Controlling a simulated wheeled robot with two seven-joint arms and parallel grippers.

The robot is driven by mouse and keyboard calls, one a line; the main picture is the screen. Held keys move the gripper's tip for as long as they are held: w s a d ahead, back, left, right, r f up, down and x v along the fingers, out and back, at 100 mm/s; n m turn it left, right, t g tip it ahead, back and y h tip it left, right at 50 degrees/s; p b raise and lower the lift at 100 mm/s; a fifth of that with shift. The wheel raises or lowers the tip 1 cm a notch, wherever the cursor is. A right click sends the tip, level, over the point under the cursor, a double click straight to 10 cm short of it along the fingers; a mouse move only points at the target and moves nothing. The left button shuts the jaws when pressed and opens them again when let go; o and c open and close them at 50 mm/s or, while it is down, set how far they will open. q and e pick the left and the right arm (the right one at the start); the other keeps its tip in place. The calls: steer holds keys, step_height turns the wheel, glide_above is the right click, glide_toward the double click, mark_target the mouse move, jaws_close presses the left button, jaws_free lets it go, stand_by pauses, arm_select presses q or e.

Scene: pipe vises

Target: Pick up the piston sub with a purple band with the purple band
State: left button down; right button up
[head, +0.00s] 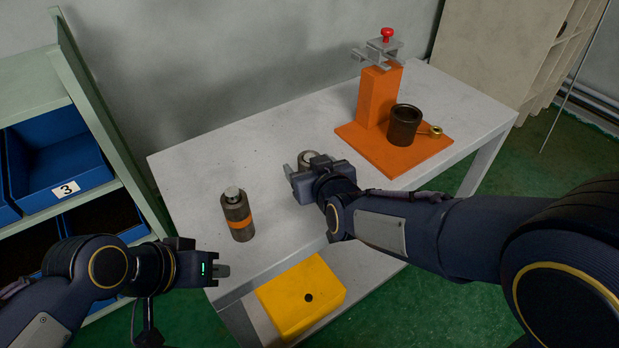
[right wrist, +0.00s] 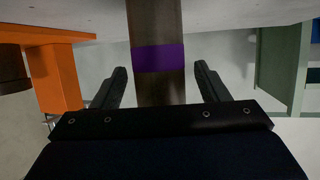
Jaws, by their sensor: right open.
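The piston sub with the purple band (right wrist: 158,57) is a dark cylinder between the two fingers of my right gripper in the right wrist view. A gap shows on each side of it, so the fingers are around it without closing on it. In the head view only its metal top (head: 308,157) shows; my right gripper (head: 297,172) hides the rest. Another piston sub with an orange band (head: 240,224) stands upright on the table to the left. My left gripper (head: 222,271) is off the table's near left edge, with nothing visible in it; its finger gap cannot be made out.
An orange vise stand (head: 379,95) with a red knob is at the back of the table (head: 190,170). A dark cup (head: 404,126) and a brass ring (head: 436,130) are on its base. A yellow box (head: 303,290) sits below. A shelf with blue bins (head: 60,155) stands left.

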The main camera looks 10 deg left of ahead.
steer(key=shift+c, duration=0.3)
jaws_close()
steer(key=shift+r, duration=0.2)
